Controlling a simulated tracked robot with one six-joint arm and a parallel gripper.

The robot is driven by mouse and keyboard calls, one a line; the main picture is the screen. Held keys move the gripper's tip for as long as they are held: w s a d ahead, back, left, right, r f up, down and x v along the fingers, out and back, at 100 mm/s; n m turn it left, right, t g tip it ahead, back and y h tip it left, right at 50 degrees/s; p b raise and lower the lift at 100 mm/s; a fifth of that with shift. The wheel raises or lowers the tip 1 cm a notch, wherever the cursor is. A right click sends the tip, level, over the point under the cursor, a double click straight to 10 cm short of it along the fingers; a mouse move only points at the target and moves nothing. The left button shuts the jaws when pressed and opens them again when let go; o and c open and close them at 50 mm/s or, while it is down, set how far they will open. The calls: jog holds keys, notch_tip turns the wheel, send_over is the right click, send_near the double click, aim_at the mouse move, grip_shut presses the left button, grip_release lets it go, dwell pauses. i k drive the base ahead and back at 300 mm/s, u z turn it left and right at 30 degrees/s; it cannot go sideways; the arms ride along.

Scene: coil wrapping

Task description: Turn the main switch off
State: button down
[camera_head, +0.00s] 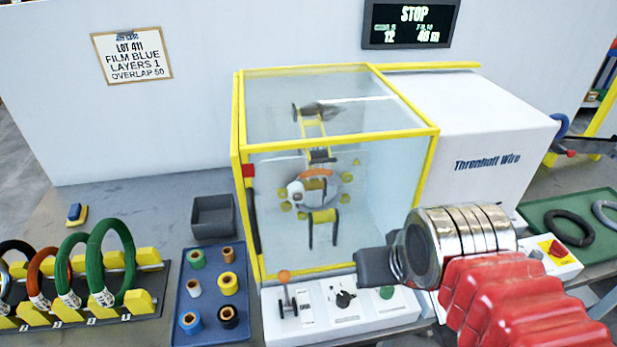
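A red handle on a yellow plate (554,250), which looks like the main switch, sits on a white box at the right, beside my arm. Its exact position is too small to read. My gripper (372,267) is a dark shape at the end of my silver and red arm. It hangs above the right part of the white control panel (350,325), left of the red handle and apart from it. Its fingers are seen end-on and blurred together, so I cannot tell whether they are open. The panel carries an orange-topped lever (285,287), a black knob (344,298) and a green button (386,292).
A yellow-framed clear enclosure (335,140) stands behind the panel, with a white machine housing (487,140) at its right. A display (411,24) reads STOP. A blue spool tray (212,262), a coil rack (147,290) and a green tray (570,203) stand around.

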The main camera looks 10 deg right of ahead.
aim_at(557, 249)
jog(key=z, duration=1.45)
